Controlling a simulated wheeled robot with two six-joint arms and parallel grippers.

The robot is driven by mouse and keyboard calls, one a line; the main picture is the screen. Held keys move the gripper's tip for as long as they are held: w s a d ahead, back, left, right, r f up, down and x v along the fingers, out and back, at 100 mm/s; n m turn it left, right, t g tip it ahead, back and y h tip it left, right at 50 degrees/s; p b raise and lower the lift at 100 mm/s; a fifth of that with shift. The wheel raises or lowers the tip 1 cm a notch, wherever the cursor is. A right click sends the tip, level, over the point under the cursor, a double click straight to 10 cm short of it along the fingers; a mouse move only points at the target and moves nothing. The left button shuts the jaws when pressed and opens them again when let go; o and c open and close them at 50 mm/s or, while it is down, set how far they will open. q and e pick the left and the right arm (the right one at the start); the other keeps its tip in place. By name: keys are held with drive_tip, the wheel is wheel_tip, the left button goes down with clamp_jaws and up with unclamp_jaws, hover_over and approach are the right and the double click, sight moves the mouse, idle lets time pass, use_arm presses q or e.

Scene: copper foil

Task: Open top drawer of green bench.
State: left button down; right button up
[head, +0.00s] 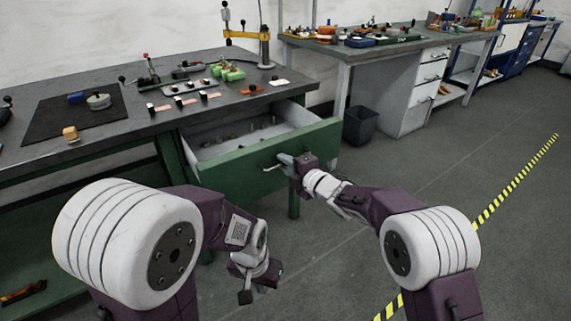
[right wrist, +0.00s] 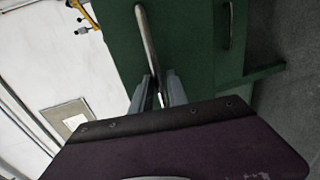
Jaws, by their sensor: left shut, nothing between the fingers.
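The green bench (head: 165,122) has a dark grey top and stands at the left of the head view. Its top drawer (head: 240,168) is pulled out well, with a green front and a pale interior holding small upright items. The metal bar handle (head: 270,168) is on the drawer front; it also shows in the right wrist view (right wrist: 146,35). My right gripper (head: 288,161) is at the handle, and its fingers (right wrist: 158,92) close around the bar. My left gripper (head: 262,282) is shut and empty, low in front of the drawer and apart from it.
A black mat (head: 70,115), green items (head: 230,73) and small parts lie on the bench top. A black bin (head: 361,125) stands right of the drawer, before a second bench (head: 375,52). Grey floor is clear towards the yellow-black tape (head: 520,176).

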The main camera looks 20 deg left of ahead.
drive_tip(key=p+v, duration=0.1)
drive_tip(key=v, duration=0.8)
drive_tip(key=shift+p, duration=0.3)
